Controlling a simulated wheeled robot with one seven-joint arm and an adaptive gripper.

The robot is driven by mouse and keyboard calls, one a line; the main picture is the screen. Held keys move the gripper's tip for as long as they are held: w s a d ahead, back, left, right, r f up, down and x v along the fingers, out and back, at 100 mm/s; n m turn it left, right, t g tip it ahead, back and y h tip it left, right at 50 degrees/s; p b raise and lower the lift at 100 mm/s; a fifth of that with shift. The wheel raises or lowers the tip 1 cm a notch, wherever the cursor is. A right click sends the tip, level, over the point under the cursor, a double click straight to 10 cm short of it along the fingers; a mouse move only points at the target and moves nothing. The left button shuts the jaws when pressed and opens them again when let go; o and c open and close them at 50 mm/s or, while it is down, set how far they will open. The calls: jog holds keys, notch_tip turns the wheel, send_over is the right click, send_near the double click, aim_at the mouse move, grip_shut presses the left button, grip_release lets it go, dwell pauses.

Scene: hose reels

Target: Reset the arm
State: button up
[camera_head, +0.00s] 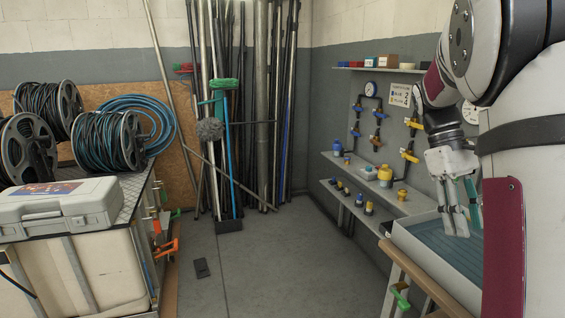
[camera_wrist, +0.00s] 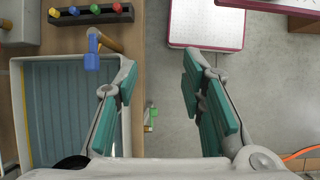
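My gripper (camera_head: 458,211) hangs pointing down at the right of the head view, in front of the blue-grey tray (camera_head: 402,240) on the right-hand bench. In the wrist view my gripper (camera_wrist: 160,72) has its two teal-padded fingers spread wide apart, with nothing between them but bench edge and floor. The tray also shows at the left of the wrist view (camera_wrist: 20,120). My arm (camera_head: 440,85) comes down from the upper right of the head view.
A bench with hose reels (camera_head: 107,141) and a grey case (camera_head: 60,208) stands on the left. Poles and brooms (camera_head: 262,110) lean in the back corner. Shelves (camera_head: 375,200) with small bottles line the right wall. The middle floor (camera_head: 265,260) is mostly clear.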

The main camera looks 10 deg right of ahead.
jog(key=s+a+t+p, duration=0.1)
jog(key=s+a+t, duration=0.2)
jog(key=s+a, duration=0.2)
jog(key=s+a+r+t+p, duration=0.1)
jog(key=s+a, duration=0.4)
jog(key=a, duration=0.6)
jog(key=s+a+r+t+y+p, duration=0.1)
jog(key=s+a+t+p, duration=0.1)
jog(key=s+a+t, duration=0.3)
jog(key=a+t, duration=0.1)
jog(key=a, duration=0.2)
jog(key=shift+a+r+m, duration=0.2)
jog(key=shift+a+m, duration=0.15)
jog(key=shift+m, duration=0.05)
